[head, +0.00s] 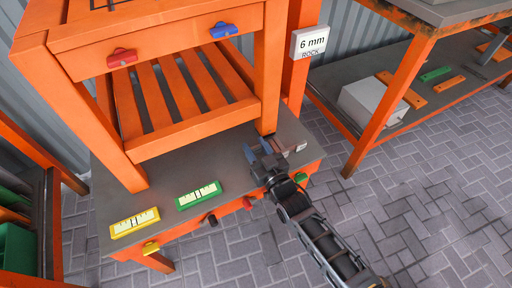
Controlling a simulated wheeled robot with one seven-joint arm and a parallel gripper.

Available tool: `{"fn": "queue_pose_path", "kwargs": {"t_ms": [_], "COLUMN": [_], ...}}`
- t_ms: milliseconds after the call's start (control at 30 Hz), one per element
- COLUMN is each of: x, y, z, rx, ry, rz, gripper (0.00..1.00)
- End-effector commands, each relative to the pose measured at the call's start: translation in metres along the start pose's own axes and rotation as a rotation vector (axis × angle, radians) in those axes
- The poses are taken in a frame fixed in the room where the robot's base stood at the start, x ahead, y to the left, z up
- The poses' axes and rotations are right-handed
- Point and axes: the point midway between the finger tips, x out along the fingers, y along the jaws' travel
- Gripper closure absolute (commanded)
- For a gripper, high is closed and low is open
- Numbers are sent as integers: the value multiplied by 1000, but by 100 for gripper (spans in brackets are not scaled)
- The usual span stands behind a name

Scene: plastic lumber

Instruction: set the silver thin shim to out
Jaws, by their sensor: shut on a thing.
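My gripper (262,153) reaches in from the lower right to the right part of the grey bench top, by the foot of the orange table's front right leg (276,65). Its jaws are shut on a small piece, which I take for the silver thin shim; the jaws and wrist hide most of it. A small grey-brown piece (292,146) shows just right of the jaws. I cannot tell whether it is part of the shim, or how far the shim sits under the leg.
A yellow level (134,222) and a green level (198,195) lie on the bench's left and middle. Small coloured knobs, including a yellow one (151,248), line its front edge. A "6 mm ROCK" sign (311,43) hangs behind. Another orange bench stands right; paved floor is clear.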

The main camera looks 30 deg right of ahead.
Motion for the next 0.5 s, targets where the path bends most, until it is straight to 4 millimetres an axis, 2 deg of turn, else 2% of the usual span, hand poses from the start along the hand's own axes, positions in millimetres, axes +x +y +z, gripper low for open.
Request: {"fn": "queue_pose_path", "kwargs": {"t_ms": [100, 300, 367, 500], "x": [0, -1, -6, -30], "y": [0, 0, 0, 0], "z": [0, 0, -1, -1], "rx": [0, 0, 0, 0], "ry": [0, 0, -1, -4], "rz": [0, 0, 0, 0], "gripper": [100, 100, 100, 100]}}
